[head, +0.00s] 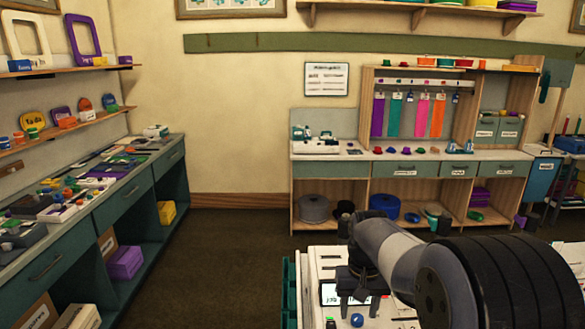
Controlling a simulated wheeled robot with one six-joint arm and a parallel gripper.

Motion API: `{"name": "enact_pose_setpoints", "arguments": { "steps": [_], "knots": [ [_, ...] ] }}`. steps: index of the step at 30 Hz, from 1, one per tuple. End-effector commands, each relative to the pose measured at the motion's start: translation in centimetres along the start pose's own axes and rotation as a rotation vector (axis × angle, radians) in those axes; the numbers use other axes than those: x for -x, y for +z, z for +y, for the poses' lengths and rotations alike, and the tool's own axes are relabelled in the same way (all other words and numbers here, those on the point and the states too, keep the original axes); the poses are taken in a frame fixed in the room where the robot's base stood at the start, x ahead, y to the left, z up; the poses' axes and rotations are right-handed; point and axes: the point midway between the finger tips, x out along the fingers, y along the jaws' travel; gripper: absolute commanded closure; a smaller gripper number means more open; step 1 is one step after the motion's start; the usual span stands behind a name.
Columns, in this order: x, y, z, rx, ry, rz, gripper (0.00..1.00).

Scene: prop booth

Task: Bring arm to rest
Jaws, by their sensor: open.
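My gripper (358,303) is at the lower middle of the head view, pointing down with its dark fingers apart and nothing seen between them. It is above or in front of a white machine-like unit (312,272) with a small display and buttons. Whether the fingertips touch that unit cannot be told. My grey and black arm reaches in from the lower right and hides part of the unit.
A left counter (150,190) is crowded with small colourful items, with shelves above. A back workbench (340,170) holds a white machine, hanging coloured strips and bins. A blue bin (541,176) stands at right. The brown floor (225,250) between is clear.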

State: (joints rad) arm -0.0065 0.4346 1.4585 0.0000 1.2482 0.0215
Motion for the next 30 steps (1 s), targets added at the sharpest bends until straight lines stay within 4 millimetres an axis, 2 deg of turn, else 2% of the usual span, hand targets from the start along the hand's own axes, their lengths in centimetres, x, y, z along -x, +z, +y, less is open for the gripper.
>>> {"name": "enact_pose_setpoints", "arguments": {
  "steps": [5,20,25,30],
  "knots": [
    [-1.8,0.1,0.0,0.0,0.0,-0.002,0.51],
    [-1.5,0.0,0.0,0.023,0.0,0.0,0.51],
    [0.0,-0.1,0.0,0.0,0.0,0.003,0.51],
    [3.1,-0.1,0.0,0.0,0.0,0.005,0.51]
  ]
}}
